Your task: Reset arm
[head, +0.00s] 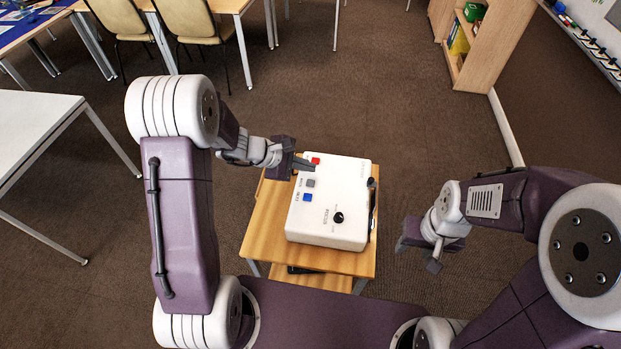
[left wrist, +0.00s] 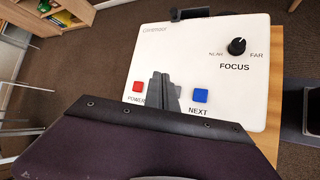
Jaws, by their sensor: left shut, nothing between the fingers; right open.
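A white control box (head: 333,225) lies on a small wooden table (head: 260,235). It has a red button (head: 315,160), a grey button (head: 310,183), a blue button (head: 308,197) and a black focus knob (head: 338,217). My left gripper (head: 312,165) is shut and empty, at the box's far left part near the red button. In the left wrist view its closed fingers (left wrist: 163,92) show between the red POWER button (left wrist: 137,87) and the blue NEXT button (left wrist: 200,96), hiding the grey button. I cannot tell whether they touch the box. My right gripper (head: 418,254) is open and empty, right of the table.
A white table (head: 35,120) stands at left, and tables with chairs (head: 190,22) stand at the back. A wooden shelf (head: 490,45) stands at the back right. The brown carpet (head: 420,130) between is clear. A dark handle (head: 373,195) is on the box's right side.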

